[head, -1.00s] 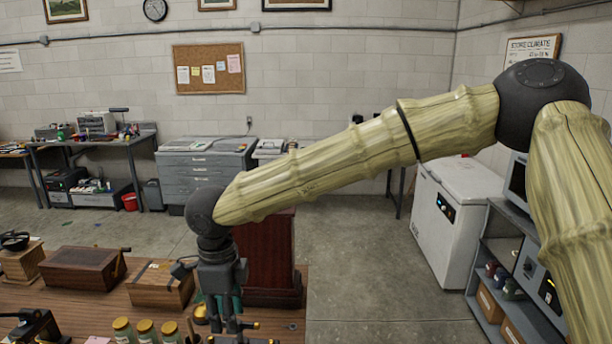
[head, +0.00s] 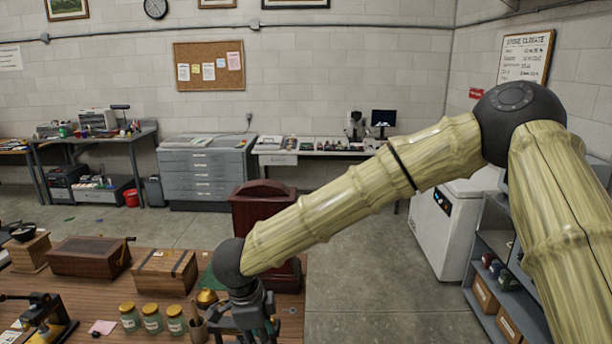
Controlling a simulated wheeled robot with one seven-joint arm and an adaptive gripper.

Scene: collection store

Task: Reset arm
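My gripper (head: 250,334) is at the bottom of the head view, over the right end of the wooden table (head: 95,292). Its fingers run down to the picture's lower edge and are partly cut off, so I cannot tell whether they are open or shut. My arm comes in from the right, bends at a dark elbow joint and slopes down left to the wrist. A small brass object (head: 206,298) and a cup of tools (head: 197,330) stand just left of the gripper.
Several lidded jars (head: 151,318), a banded wooden box (head: 163,273) and a darker box (head: 90,257) are on the table. A tall red-brown cabinet (head: 262,205) stands behind my wrist. A white freezer (head: 446,225) and grey shelves (head: 492,245) are at right. The middle floor is clear.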

